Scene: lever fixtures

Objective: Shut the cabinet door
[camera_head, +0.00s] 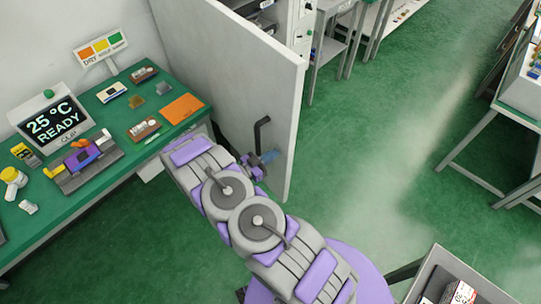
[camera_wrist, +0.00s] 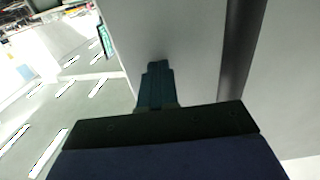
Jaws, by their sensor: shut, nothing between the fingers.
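The cabinet door (camera_head: 235,75) is a large pale grey panel standing open, swung out from the cabinet (camera_head: 290,20) behind it. A black bar handle (camera_head: 260,135) is on its near face, close to the free edge. My gripper (camera_head: 270,157) is at the door's face, just beside and below the handle. In the wrist view the fingers (camera_wrist: 157,68) are together, empty, in front of a pale panel. A dark vertical strip shows to the right there; I cannot tell what it is. Whether the fingertips touch the door is unclear. My arm hides the door's lower left part.
A green-topped workbench (camera_head: 75,195) with a display (camera_head: 55,125), an orange sheet (camera_head: 181,108) and small items stands at left, close to my arm. A grey bin (camera_head: 425,285) is at lower right. Green floor (camera_head: 400,140) is clear right of the door.

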